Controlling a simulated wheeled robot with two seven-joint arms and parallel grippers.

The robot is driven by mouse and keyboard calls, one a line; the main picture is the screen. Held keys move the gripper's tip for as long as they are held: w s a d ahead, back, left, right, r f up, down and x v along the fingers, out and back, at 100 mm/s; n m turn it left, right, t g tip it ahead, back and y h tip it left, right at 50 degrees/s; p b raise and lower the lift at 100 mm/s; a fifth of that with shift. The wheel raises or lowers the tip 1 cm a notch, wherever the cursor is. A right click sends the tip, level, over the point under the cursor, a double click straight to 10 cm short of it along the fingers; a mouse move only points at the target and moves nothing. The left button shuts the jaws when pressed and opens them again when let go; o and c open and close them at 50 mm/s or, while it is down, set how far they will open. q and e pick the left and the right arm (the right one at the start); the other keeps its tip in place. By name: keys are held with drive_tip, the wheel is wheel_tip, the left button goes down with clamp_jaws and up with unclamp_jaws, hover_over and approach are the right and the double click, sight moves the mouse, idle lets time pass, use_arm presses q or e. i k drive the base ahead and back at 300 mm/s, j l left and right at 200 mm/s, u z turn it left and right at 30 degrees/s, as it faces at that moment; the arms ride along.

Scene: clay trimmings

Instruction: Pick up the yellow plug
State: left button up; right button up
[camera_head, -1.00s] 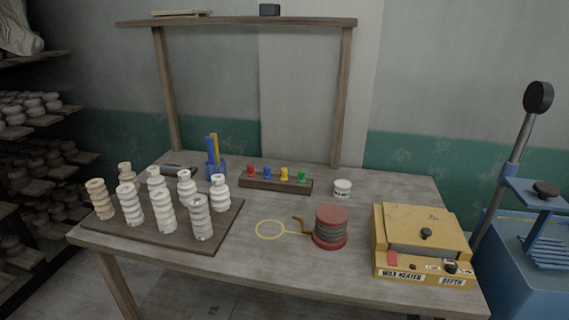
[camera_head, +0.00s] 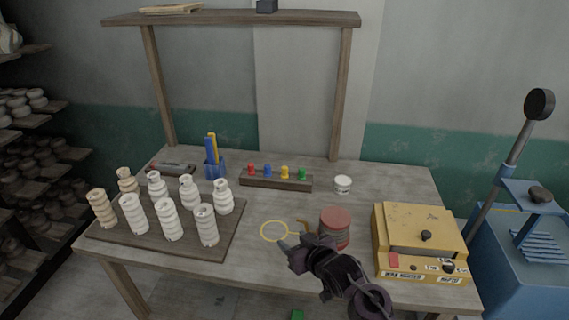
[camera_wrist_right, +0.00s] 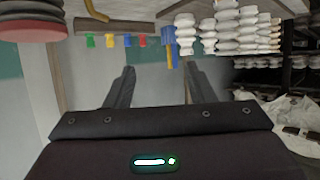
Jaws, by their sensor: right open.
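The yellow plug (camera_head: 285,172) stands upright in a wooden rack (camera_head: 268,182) at the back of the table, between the blue plug (camera_head: 268,171) and the green plug (camera_head: 302,174). The red plug (camera_head: 252,169) is at the rack's left end. My right gripper (camera_head: 283,243) is over the table's front part, in front of the rack and apart from it. In the right wrist view its two fingers (camera_wrist_right: 158,88) are spread with nothing between them, and the yellow plug (camera_wrist_right: 108,41) appears upside down beyond them. My left gripper is not in view.
White clay pieces stand on a board (camera_head: 150,250) at left. A yellow wax heater (camera_head: 420,235) is at right. A small white jar (camera_head: 343,184) stands near the rack.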

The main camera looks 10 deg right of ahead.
sight(283, 169)
drive_tip(key=i+l, duration=0.15)
drive_tip(key=i, duration=0.25)
drive_tip(key=i+l, duration=0.15)
drive_tip(key=i, duration=0.25)
drive_tip(key=i+l, duration=0.2)
drive_tip(key=i, duration=0.2)
